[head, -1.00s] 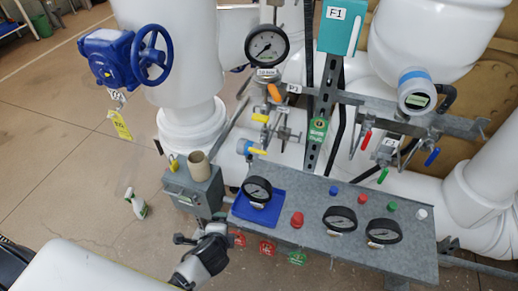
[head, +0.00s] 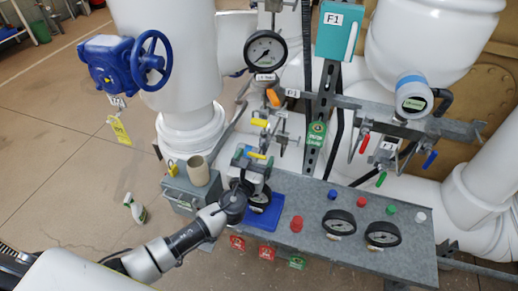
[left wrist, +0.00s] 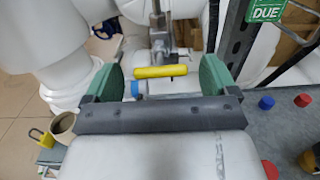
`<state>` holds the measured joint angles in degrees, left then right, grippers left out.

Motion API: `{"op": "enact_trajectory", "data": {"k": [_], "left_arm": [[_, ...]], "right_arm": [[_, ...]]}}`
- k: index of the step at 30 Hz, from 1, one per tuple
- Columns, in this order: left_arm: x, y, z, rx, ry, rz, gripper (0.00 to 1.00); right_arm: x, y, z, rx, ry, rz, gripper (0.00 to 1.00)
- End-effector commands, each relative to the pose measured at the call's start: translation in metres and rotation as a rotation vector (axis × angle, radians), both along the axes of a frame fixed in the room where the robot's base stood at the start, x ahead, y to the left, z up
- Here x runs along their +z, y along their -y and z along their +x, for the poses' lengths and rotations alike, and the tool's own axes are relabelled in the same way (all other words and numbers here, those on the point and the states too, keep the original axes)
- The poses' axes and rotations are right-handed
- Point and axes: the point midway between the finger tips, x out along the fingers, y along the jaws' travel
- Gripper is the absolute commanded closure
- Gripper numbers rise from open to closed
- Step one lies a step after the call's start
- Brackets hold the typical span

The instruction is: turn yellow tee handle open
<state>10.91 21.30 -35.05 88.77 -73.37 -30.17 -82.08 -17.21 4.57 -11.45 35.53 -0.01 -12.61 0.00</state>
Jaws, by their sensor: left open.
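In the left wrist view my left gripper (left wrist: 159,77) is open, green fingers on either side of the bar, with gaps at both ends. Its body hides part of the valve. My right gripper is not in view.
The grey panel (head: 310,225) carries gauges and coloured buttons to the right. A grey box with a brown cup (head: 198,170) stands at left. A round gauge (head: 265,50) is above.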

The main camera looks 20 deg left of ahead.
Motion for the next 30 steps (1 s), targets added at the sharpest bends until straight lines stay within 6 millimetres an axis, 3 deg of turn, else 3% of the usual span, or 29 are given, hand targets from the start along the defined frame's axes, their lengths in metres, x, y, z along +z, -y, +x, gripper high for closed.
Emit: {"op": "enact_trajectory", "data": {"k": [6, 18, 28, 30], "left_arm": [[0.000, 0.001, 0.030, 0.000, 0.000, -0.002, 0.13], [0.000, 0.002, 0.038, 0.000, -0.001, -0.003, 0.13], [0.000, 0.001, 0.038, 0.000, -0.002, -0.003, 0.62], [-0.001, 0.001, 0.038, 0.000, -0.002, -0.003, 0.62]], "right_arm": [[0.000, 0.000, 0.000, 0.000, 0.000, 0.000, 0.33], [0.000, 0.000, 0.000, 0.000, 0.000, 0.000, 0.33], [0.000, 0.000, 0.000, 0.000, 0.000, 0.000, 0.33], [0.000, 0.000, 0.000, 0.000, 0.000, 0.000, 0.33]]}}
